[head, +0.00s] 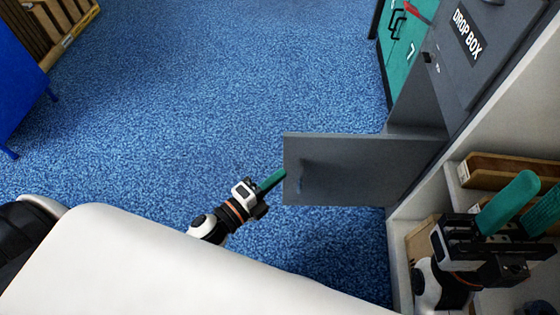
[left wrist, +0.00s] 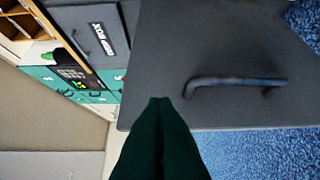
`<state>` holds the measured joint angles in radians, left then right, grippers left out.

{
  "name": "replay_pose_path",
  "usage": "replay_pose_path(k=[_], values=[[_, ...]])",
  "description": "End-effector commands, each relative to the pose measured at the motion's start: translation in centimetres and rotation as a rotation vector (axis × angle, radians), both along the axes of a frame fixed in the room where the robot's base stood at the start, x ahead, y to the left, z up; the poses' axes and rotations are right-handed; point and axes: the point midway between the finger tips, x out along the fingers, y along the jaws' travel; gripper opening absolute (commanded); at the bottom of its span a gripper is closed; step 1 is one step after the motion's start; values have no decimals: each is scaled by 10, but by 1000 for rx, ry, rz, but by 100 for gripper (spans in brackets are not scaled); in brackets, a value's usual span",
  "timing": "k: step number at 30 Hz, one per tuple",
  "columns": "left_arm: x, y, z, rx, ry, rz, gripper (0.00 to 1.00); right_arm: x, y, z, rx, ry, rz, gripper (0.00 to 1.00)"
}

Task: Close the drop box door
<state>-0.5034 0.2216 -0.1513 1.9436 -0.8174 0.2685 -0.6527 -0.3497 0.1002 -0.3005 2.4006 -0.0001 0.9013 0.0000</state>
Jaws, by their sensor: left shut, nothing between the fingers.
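The grey drop box (head: 440,60) stands at the right of the head view, with its name in white on a black label. Its lower door (head: 355,168) is open and swung out to the left over the floor. A dark bar handle (left wrist: 235,83) shows on the door panel (left wrist: 215,40) in the left wrist view. My left gripper (head: 282,173) is shut and empty, its green fingertips (left wrist: 160,102) at the door's free edge; I cannot tell whether they touch. My right gripper (head: 538,188) is at the lower right, its green fingers apart and empty.
Pale shelving with wooden trays (head: 500,170) stands right of the drop box, around my right gripper. Teal lockers (head: 400,45) stand beyond the box. A blue panel (head: 20,80) and a wooden crate (head: 65,20) are at the far left. The blue carpet (head: 220,80) between is clear.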

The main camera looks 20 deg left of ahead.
Motion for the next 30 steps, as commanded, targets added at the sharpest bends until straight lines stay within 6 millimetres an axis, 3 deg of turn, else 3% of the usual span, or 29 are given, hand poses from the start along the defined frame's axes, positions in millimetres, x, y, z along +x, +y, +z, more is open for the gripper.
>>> replay_pose_path(k=[2, 9, 25, 30], values=[[15, -7, 0, 1, -5, -2, 0, 0, 0, -4, 0, 1, 0, 36], [44, 5, -1, 2, -1, -1, 0, 0, 0, -11, -1, 2, 0, 36], [51, 9, 0, 0, 1, -1, 0, 1, 0, -11, -1, 3, 0, 36], [60, 18, 0, 2, 0, -16, 0, 1, 0, -12, -1, 3, 0, 36]])
